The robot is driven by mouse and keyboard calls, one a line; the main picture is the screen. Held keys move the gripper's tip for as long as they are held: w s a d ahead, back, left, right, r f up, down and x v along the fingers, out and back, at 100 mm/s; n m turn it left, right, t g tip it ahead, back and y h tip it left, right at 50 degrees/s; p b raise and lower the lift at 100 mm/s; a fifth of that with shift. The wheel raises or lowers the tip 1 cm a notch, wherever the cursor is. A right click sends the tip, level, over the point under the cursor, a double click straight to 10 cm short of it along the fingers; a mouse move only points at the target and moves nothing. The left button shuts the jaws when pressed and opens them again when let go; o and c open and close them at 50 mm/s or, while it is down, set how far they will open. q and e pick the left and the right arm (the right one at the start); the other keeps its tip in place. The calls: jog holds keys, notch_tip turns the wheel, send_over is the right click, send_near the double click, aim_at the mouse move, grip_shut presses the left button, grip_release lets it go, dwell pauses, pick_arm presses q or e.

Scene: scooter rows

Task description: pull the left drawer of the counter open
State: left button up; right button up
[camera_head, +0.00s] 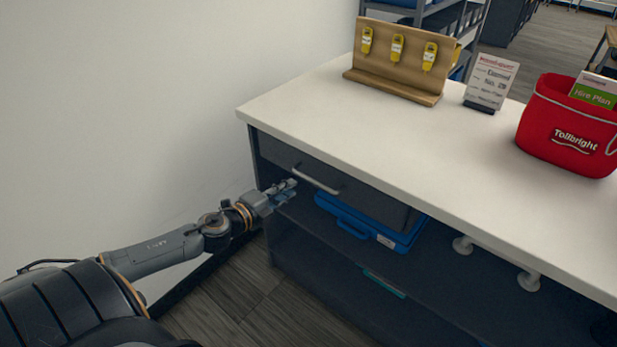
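The counter (458,165) has a white top and a dark body. Its left drawer (372,200) has a dark front just under the top and looks shut. A silver bar handle (316,181) is on the drawer front. My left gripper (291,189) is at the left end of the handle, slightly below it. Its two fingers show apart with nothing seen between them, and I cannot tell if they touch the handle. My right gripper is not in view.
A blue case (360,223) lies on the open shelf below the drawer. On the counter top stand a wooden board with yellow tags (393,72), a small sign (491,82) and a red bag (568,130). A wall (120,120) is close on the left.

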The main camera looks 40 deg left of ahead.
aim_at(308, 178)
pick_arm(q)
jog(key=x, duration=0.9)
jog(key=shift+p, duration=0.35)
jog(key=shift+s, duration=0.1)
jog(key=shift+c, duration=0.4)
grip_shut()
